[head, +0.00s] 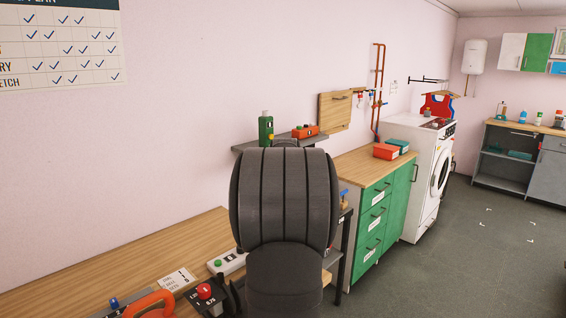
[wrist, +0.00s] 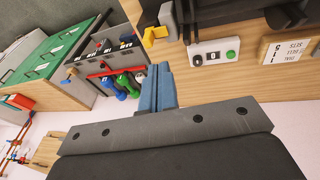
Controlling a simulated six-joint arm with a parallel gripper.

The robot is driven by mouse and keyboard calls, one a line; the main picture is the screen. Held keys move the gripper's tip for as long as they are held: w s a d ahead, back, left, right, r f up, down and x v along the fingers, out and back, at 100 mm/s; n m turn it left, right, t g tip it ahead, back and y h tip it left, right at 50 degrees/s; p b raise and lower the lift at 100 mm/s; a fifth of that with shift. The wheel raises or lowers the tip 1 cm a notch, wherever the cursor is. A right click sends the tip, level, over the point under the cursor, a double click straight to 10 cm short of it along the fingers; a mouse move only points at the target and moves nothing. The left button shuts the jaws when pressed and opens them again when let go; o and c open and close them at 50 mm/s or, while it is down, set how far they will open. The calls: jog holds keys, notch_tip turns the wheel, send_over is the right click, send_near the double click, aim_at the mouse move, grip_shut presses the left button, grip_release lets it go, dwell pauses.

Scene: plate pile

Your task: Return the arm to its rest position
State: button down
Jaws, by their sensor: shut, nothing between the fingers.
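My gripper (wrist: 153,76) shows in the wrist view as two blue fingers pressed together, with nothing between them. In the head view my dark arm fills the middle and hides the gripper. The wooden bench (head: 150,254) runs along the wall at the lower left, partly behind my arm.
A wall shelf (head: 243,145) holds a green bottle (head: 265,127). A green drawer cabinet (head: 372,225) stands beyond. The floor at right is clear.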

jog(key=shift+w+a+r+n+t+h, duration=0.1)
jog(key=shift+w+r+n+t+h, duration=0.3)
jog(key=shift+n+t+h, duration=0.15)
